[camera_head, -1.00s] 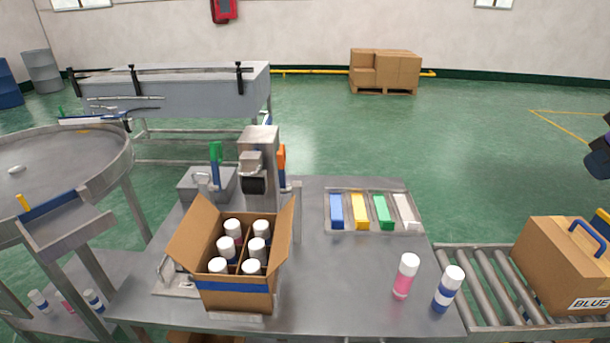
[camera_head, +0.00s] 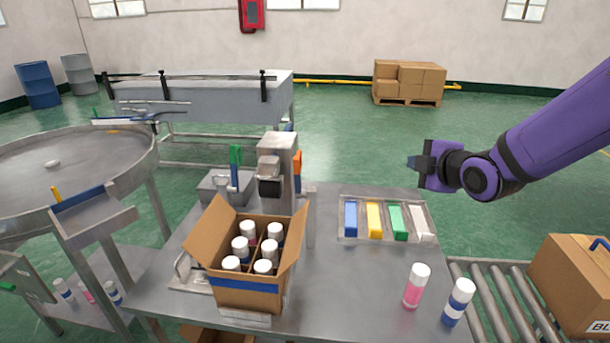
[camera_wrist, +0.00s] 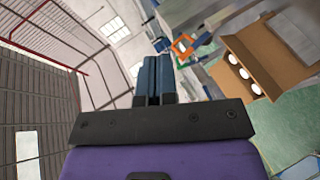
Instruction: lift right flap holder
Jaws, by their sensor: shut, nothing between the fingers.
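An open carton (camera_head: 247,290) stands on the steel table with several white-capped cans in it. Its right flap (camera_head: 291,236) leans outward and its left flap (camera_head: 215,219) is spread wide. An orange piece (camera_head: 298,163) stands upright beside the grey press, and a green piece (camera_head: 235,155) stands left of it. I cannot tell for sure which part is the right flap holder. My gripper (camera_head: 414,162) is raised in the air beyond the table's right side, well apart from these. In the wrist view its blue fingers (camera_wrist: 154,80) are together and empty; an orange frame (camera_wrist: 183,46) and the carton show beyond.
A tray (camera_head: 385,239) of coloured blocks lies on the table. A pink can (camera_head: 415,288) and a blue-banded can (camera_head: 457,303) stand at its right front. The grey press (camera_head: 275,175) rises behind the carton. A roller conveyor (camera_head: 502,312) carries a closed box (camera_head: 575,285).

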